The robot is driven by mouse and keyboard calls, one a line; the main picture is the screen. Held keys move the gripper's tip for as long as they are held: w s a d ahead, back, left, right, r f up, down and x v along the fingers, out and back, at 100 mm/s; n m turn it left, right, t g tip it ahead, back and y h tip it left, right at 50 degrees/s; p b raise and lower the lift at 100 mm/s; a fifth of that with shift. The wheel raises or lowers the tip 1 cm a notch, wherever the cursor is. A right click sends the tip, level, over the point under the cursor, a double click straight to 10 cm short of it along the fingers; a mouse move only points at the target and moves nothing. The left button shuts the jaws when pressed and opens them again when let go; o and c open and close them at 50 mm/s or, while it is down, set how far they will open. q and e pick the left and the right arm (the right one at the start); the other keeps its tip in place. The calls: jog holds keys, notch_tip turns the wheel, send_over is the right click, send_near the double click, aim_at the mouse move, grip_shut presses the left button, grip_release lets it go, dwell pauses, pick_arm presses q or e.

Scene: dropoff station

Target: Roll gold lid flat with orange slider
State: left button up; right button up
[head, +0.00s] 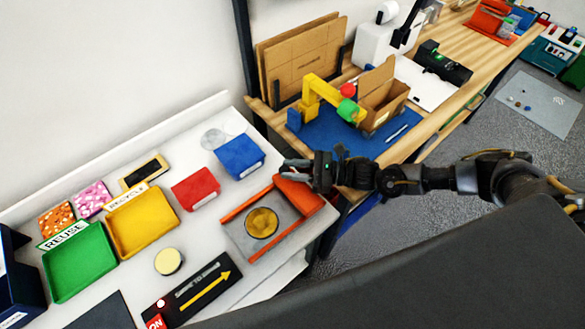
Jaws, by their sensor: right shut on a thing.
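A round gold lid (261,223) with a dark rim lies inside a shallow grey tray with orange edges (233,213). An orange slider (299,198) sits at the tray's upper right end, apart from the lid. My right gripper (291,171) reaches in from the right and is shut on the upper end of the orange slider. The gripper hides part of the slider, so the exact grip is unclear. My left gripper is out of view.
A red bin (195,189) and a blue bin (240,157) stand just behind the tray. Yellow (143,222) and green (80,263) bins are at the left. A pale round jar (168,261) and a dark arrow panel (193,291) lie in front. A wooden bench (418,128) adjoins behind.

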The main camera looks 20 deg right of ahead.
grip_shut()
jog(key=shift+w+d+f+b, duration=0.1)
jog(key=shift+w+d+b, duration=0.1)
jog(key=shift+d+b, duration=0.25)
jog(key=shift+w+d+f+b, duration=0.1)
jog(key=shift+w+d+b, duration=0.05)
jog(key=shift+d+b, duration=0.25)
jog(key=shift+r, duration=0.25)
jog(key=o, duration=0.9)
grip_release()
jog(key=shift+d, duration=0.15)
jog(key=shift+f, duration=0.1)
jog(key=b+v, duration=0.4)
jog(key=v, duration=0.6)
jog(key=shift+s+d, duration=0.2)
jog(key=shift+d, duration=0.15)
